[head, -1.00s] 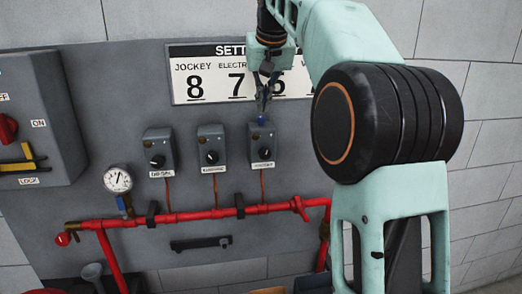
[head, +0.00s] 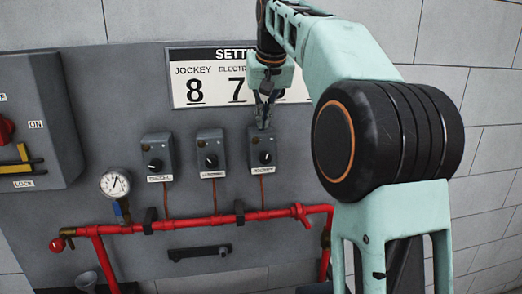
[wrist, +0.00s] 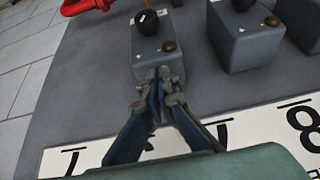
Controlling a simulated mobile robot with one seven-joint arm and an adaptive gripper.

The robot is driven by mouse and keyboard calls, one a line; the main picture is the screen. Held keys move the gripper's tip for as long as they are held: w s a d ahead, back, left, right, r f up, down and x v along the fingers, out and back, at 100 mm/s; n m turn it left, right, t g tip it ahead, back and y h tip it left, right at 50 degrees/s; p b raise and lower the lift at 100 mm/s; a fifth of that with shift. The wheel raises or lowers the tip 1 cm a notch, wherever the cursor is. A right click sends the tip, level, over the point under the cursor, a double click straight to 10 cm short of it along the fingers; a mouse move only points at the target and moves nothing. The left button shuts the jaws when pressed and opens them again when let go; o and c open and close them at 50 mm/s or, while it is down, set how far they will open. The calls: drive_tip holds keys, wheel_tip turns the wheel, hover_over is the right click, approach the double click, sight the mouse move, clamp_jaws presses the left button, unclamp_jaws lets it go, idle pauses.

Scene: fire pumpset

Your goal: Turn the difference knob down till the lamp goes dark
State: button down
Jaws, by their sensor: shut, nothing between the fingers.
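Three grey boxes each carry a black knob; no label reads "difference". My gripper (head: 264,125) is shut and empty at the top of the right box (head: 254,147), labelled JOCKEY. In the wrist view my gripper (wrist: 162,82) has its fingertips together at this box's edge; contact cannot be told. The box's black knob (head: 265,157) lies beyond the fingers and also shows in the wrist view (wrist: 147,23). A dull brown dome, perhaps the lamp (wrist: 168,46), sits between fingers and knob. The middle box's knob (head: 211,161) and left box's knob (head: 155,165) stand clear.
A settings sign (head: 215,80) hangs above, partly hidden by my arm; JOCKEY 8 and a 7 are readable. Red pipes (head: 180,226) run below, with a gauge (head: 115,183) at left. A large grey switch box (head: 45,120) stands further left.

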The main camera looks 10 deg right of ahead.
drive_tip(key=shift+w+p, duration=0.5)
drive_tip(key=shift+p, duration=0.1)
idle(0.6)
drive_tip(key=shift+d+p, duration=0.1)
drive_tip(key=shift+p, duration=1.1)
drive_tip(key=shift+d+f+p, duration=0.1)
drive_tip(key=shift+p, duration=0.2)
idle(0.4)
drive_tip(key=shift+s, duration=0.15)
drive_tip(key=shift+s, duration=0.2)
wheel_tip(320, 180, up, 6)
idle(0.4)
